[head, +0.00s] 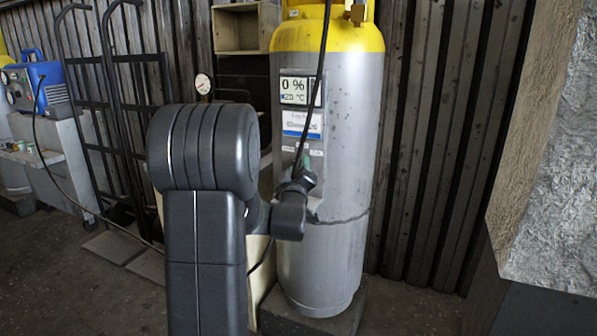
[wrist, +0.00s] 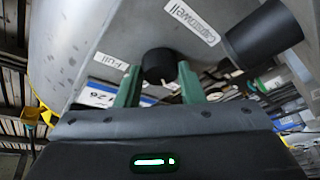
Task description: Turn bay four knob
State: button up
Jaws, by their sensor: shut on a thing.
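My gripper (wrist: 159,84) has its two green fingers on either side of a small round black knob (wrist: 158,62), shut on it. The knob sits on the grey face of a tall cylinder (head: 345,150) with a yellow top. In the head view my gripper (head: 305,180) is at the cylinder's left front, below its display and labels. My arm and wrist hide the knob there. I see no bay number on the knob.
A larger black cylindrical part (wrist: 262,38) is right of the knob in the wrist view. A black hose (head: 322,70) hangs down the cylinder's front. A blue machine (head: 38,84) stands far left. A rough pale block (head: 553,150) is at right.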

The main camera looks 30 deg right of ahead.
jog(key=shift+n+y, duration=0.5)
jog(key=shift+n, duration=0.1)
jog(key=o, duration=1)
jog(key=shift+h, duration=0.3)
jog(key=p+v, duration=0.1)
jog(key=v, duration=1.2)
jog(key=shift+s+a, duration=0.15)
jog(key=shift+s, duration=0.25)
jog(key=b+x, duration=0.1)
jog(key=x, duration=1.3)
jog(key=shift+f, duration=0.1)
jog(key=shift+s+a, duration=0.15)
